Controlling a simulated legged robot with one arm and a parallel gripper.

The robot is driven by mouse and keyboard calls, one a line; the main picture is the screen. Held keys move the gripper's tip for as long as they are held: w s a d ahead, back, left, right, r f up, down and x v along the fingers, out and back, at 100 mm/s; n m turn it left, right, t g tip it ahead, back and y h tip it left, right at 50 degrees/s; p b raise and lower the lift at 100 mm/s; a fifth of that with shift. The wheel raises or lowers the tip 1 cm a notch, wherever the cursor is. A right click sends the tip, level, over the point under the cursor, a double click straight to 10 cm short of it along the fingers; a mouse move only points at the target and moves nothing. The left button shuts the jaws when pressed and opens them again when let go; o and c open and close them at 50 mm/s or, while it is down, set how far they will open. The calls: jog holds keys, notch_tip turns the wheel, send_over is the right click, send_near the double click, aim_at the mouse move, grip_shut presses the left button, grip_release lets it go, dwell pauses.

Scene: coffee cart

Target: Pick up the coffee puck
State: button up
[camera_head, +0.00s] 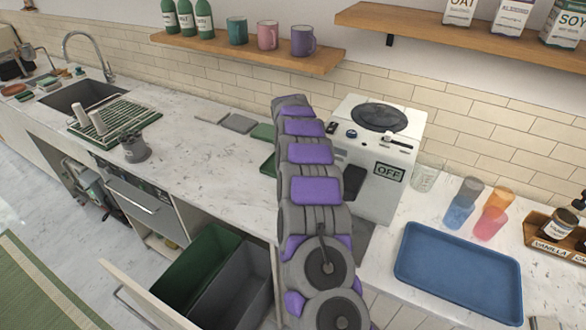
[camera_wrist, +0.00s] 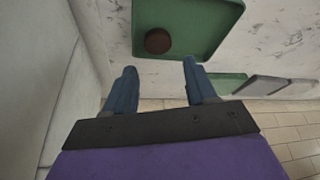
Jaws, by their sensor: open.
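A small round brown coffee puck (camera_wrist: 158,41) sits on a green tray (camera_wrist: 208,22) in the wrist view. My gripper (camera_wrist: 159,78) is open and empty, its two blue fingers apart and pointing toward the tray. The puck lies beyond the fingertips, between their lines, and is not touched. In the head view my arm covers most of the green tray (camera_head: 268,165), and the puck and my gripper are hidden behind the arm.
A white coffee machine (camera_head: 375,190) marked OFF stands right of my arm. A blue tray (camera_head: 460,270) and coloured cups (camera_head: 463,203) are further right. Open bins (camera_head: 205,262) are below the counter. The marble counter (camera_head: 190,140) left of my arm is largely clear.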

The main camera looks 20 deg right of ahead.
jog(key=x, duration=0.2)
jog(key=d+x, duration=0.1)
jog(key=x, duration=0.1)
jog(key=shift+d+f+b, duration=0.1)
jog(key=shift+f+b, duration=0.05)
jog(key=shift+b, duration=0.15)
jog(key=shift+f, duration=0.3)
jog(key=shift+w+a+f, duration=0.1)
jog(key=shift+a+f, duration=0.05)
jog(key=shift+a, duration=0.2)
jog(key=shift+w+f, duration=0.1)
jog(key=shift+f, duration=0.2)
jog(key=b+x, duration=0.1)
jog(key=x, duration=0.3)
jog(key=shift+w+d+b, duration=0.15)
jog(key=shift+d+b, duration=0.2)
jog(key=shift+d, duration=0.05)
jog(key=shift+a, duration=0.25)
jog(key=shift+c, duration=0.9)
jog(key=c, duration=0.5)
jog(key=shift+d+r, duration=0.1)
